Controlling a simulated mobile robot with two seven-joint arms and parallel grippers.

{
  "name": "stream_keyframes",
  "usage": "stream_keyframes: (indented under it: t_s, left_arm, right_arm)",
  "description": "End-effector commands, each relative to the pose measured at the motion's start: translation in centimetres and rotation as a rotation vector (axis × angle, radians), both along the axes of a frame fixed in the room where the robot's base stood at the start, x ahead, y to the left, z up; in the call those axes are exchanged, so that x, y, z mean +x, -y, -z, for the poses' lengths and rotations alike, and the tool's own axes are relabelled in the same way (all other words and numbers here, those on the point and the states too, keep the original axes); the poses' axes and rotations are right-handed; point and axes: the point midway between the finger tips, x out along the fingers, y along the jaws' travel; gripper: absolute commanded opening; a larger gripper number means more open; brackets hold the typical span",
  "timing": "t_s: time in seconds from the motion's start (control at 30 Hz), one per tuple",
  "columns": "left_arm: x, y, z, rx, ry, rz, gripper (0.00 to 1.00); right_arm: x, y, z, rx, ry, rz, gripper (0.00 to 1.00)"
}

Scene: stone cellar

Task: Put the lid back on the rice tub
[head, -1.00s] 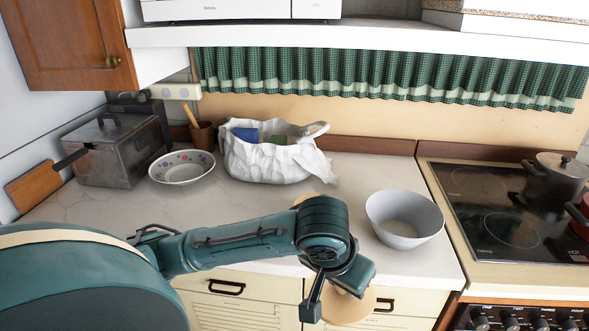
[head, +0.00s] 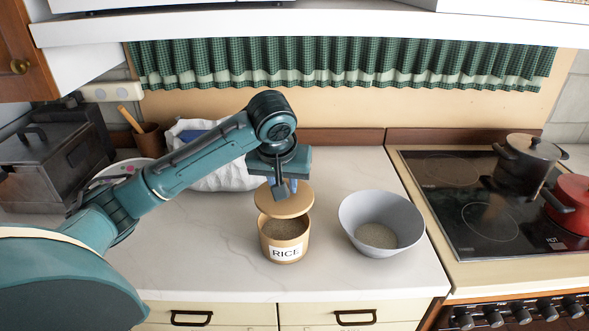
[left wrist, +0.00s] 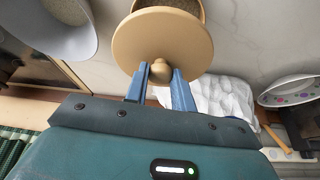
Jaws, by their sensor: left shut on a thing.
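The rice tub (head: 287,242) is a round tan container with a white RICE label, standing upright on the counter with grain inside. My left gripper (head: 286,187) is shut on the knob of the round tan lid (head: 284,204). The lid hangs above the tub, roughly over its rear part, with a gap at the front where grain shows. In the left wrist view the lid (left wrist: 152,38) fills the upper middle, with its knob between the blue fingers (left wrist: 160,75). The tub's rim (left wrist: 199,6) shows just behind it. My right gripper is not in view.
A grey bowl (head: 382,222) with grain stands just right of the tub. A white bag (head: 222,180) is behind my left arm. The hob (head: 475,210) with a dark pot (head: 528,160) and a red pot (head: 570,205) is at right. The counter front is clear.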

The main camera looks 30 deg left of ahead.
Motion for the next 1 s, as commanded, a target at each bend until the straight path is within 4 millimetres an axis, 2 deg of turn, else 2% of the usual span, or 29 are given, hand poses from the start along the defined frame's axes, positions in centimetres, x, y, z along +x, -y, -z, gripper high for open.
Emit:
stream_keyframes:
  t_s: [0.17,0.7,1.0]
  left_arm:
    - [0.1,-0.2,0.6,-0.001,-0.002,-0.006,0.04]
    - [0.1,-0.2,5.5,-0.002,-0.001,-0.005,0.04]
    - [0.1,-0.1,6.3,-0.001,-0.001,-0.004,0.04]
  right_arm:
    - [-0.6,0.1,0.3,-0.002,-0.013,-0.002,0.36]
    - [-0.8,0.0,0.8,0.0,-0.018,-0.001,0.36]
    - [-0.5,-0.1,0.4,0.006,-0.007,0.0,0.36]
